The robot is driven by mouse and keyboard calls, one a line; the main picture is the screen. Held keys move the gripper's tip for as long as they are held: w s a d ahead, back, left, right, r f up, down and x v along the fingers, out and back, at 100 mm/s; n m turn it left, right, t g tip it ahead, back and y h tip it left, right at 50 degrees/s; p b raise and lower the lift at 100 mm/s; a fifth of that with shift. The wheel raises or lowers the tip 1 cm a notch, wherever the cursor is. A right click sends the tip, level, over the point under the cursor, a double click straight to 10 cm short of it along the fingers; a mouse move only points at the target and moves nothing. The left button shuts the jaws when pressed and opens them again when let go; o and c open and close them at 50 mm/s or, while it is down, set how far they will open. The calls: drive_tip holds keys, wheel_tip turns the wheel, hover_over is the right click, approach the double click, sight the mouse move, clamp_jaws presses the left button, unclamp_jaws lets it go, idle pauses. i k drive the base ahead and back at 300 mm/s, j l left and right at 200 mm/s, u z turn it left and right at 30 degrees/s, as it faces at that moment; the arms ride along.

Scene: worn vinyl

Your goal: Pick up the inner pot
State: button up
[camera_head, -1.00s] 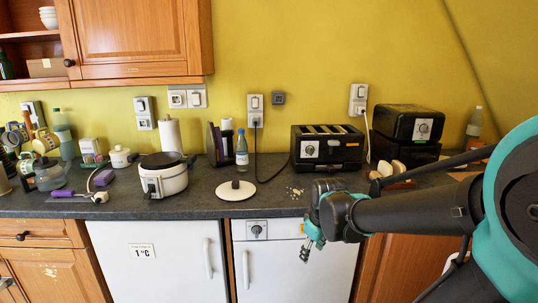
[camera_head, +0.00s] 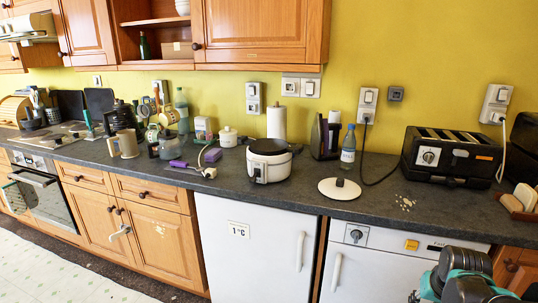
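A white cooker (camera_head: 272,172) with a dark front latch stands on the dark counter, its top open. The dark inner pot (camera_head: 268,147) shows as the black inside of the cooker, and its lower part is hidden by the white body. A round white lid (camera_head: 340,189) with a black knob lies on the counter to the right of the cooker. My gripper (camera_head: 425,291) is at the bottom right edge, low in front of the white appliance doors and well away from the cooker. It is partly cut off, and its opening is unclear.
A toaster (camera_head: 452,156) and a small water bottle (camera_head: 348,149) stand to the right of the cooker. A paper roll (camera_head: 276,121) is behind it. A purple-handled tool (camera_head: 186,164) and a cord lie to its left. Crumbs lie near the toaster.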

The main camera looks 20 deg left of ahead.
sight(268, 146)
drive_tip(key=i+j+z, duration=0.2)
drive_tip(key=j, duration=0.7)
drive_tip(key=i+j+z, duration=0.2)
drive_tip(key=j, duration=0.7)
drive_tip(key=j+z, duration=0.15)
drive_tip(key=j, duration=0.8)
drive_tip(key=k+j+z, duration=0.1)
drive_tip(key=j, duration=0.3)
drive_tip(key=k+j, duration=0.2)
drive_tip(key=j, duration=0.25)
drive_tip(key=k+j+z, duration=0.15)
drive_tip(key=j, duration=0.25)
drive_tip(key=k+j, duration=0.2)
drive_tip(key=j, duration=0.2)
drive_tip(key=z, duration=0.05)
